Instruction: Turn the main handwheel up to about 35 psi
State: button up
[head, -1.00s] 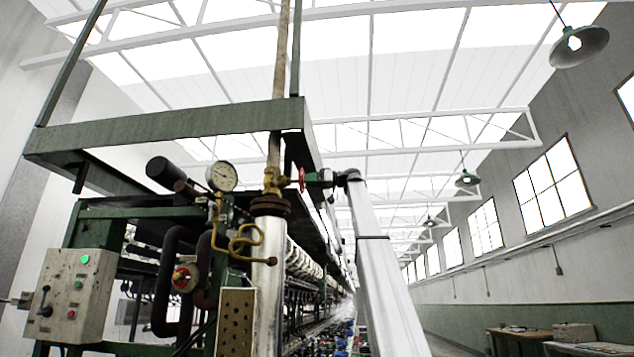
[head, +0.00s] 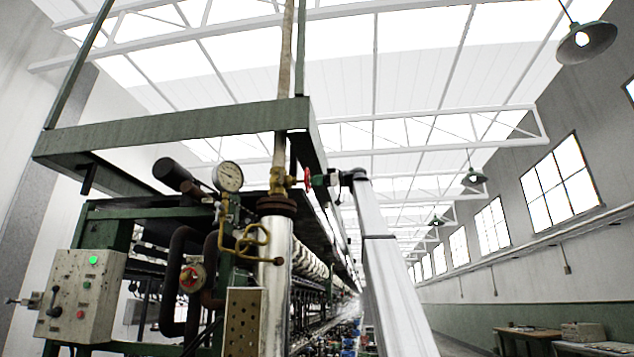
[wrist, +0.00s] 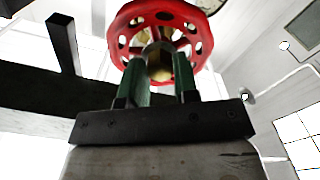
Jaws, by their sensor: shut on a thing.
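The main handwheel is a red wheel with holes in it (wrist: 192,22). It fills the top of the wrist view and shows edge-on in the head view (head: 307,178), beside the brass valve (head: 281,181) on the vertical pipe. My gripper (wrist: 159,75) has green fingers on both sides of the brass-coloured hub in front of the wheel and is shut on the handwheel. In the head view my gripper (head: 322,180) reaches it from the right. The round white pressure gauge (head: 229,177) stands left of the valve; its reading is too small to tell.
A grey control box (head: 84,292) with a lit green button is at the lower left. A green steel beam (head: 170,136) crosses above the gauge. Curved brass tubing (head: 252,240) hangs below the valve. A table (head: 528,332) stands far right by the wall.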

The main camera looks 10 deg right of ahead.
jog(key=n, duration=1)
jog(key=o, duration=0.8)
jog(key=shift+m, duration=8.1)
